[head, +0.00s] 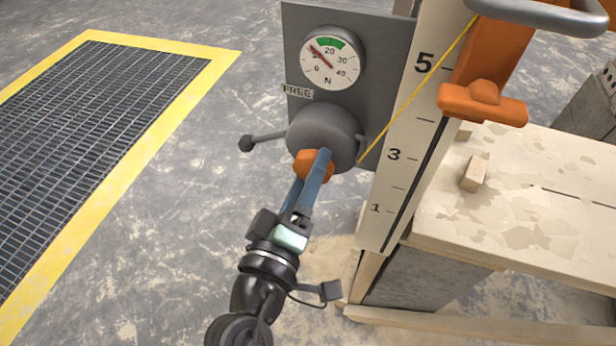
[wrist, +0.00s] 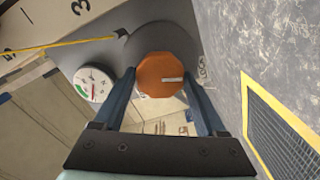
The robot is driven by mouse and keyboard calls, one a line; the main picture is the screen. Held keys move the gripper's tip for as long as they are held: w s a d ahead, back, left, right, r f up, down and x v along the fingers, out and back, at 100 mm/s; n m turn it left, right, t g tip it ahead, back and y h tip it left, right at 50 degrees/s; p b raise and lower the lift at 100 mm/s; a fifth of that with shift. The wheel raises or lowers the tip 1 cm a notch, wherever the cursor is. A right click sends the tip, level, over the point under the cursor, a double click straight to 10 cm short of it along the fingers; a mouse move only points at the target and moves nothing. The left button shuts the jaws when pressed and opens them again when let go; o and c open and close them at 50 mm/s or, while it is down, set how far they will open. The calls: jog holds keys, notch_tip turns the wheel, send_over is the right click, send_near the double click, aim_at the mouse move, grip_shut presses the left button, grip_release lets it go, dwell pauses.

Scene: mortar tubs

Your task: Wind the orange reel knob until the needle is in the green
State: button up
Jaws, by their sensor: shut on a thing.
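The orange reel knob (head: 303,162) sits on the front of the grey round reel (head: 322,128). My gripper (head: 314,168) is shut on the knob, with one blue finger on each side. The knob's face (wrist: 160,78) shows a pale mark pointing right in the wrist view. The round gauge (head: 331,75), marked N, is on the grey panel above the reel. Its red needle points up and left, near 10, left of the green band around 20. The gauge also shows in the wrist view (wrist: 98,78).
A lever with a black ball (head: 247,143) sticks out left of the reel, below a FREE label (head: 297,91). A yellow line (head: 425,83) runs up right past the numbered board (head: 378,210).

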jog(key=shift+f, duration=0.1)
dwell(0.4)
jog(key=o, duration=1.3)
jog(key=b+v, duration=0.1)
jog(key=v, duration=1.2)
